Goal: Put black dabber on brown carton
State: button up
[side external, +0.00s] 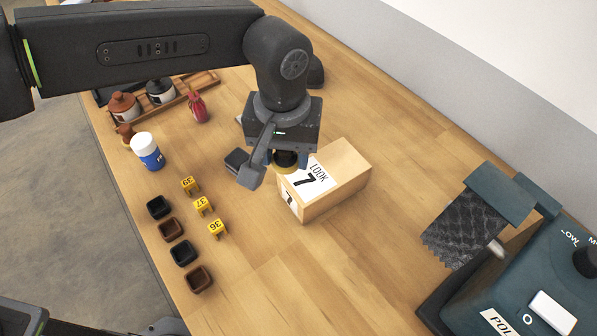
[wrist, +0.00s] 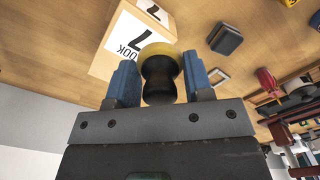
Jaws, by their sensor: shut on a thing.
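The black dabber (wrist: 160,76) has a dark rounded handle and a yellow pad. My gripper (wrist: 160,80) is shut on its handle, one blue finger on each side, with the pad facing away from the palm. In the side view the dabber (side external: 286,157) is partly hidden by my gripper (side external: 287,161). The brown carton (side external: 345,172) bears a white "LOOK 7" label and stands on the table. The dabber is over or just beside the carton's left end; I cannot tell whether they touch. The carton also shows in the wrist view (wrist: 104,62).
A dark block (side external: 236,160) lies left of the carton. Yellow number tags (side external: 203,206), small square dishes (side external: 171,229) and a blue-white bottle (side external: 148,152) stand farther left. A teal machine (side external: 490,300) fills the lower right. Table below the carton is clear.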

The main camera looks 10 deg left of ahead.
aim_at(297, 169)
jog(key=shift+s+d+f, duration=0.2)
jog(key=shift+d+f, duration=0.2)
jog(key=shift+d, duration=0.1)
jog(key=shift+s+d+f, duration=0.2)
jog(key=shift+d+f, duration=0.15)
jog(key=shift+d, duration=0.15)
jog(key=shift+f, duration=1.85)
jog(key=shift+f, duration=0.15)
jog(key=o, duration=0.9)
notch_tip(297, 169, up, 12)
jog(key=shift+r, duration=0.15)
jog(key=shift+a, duration=0.1)
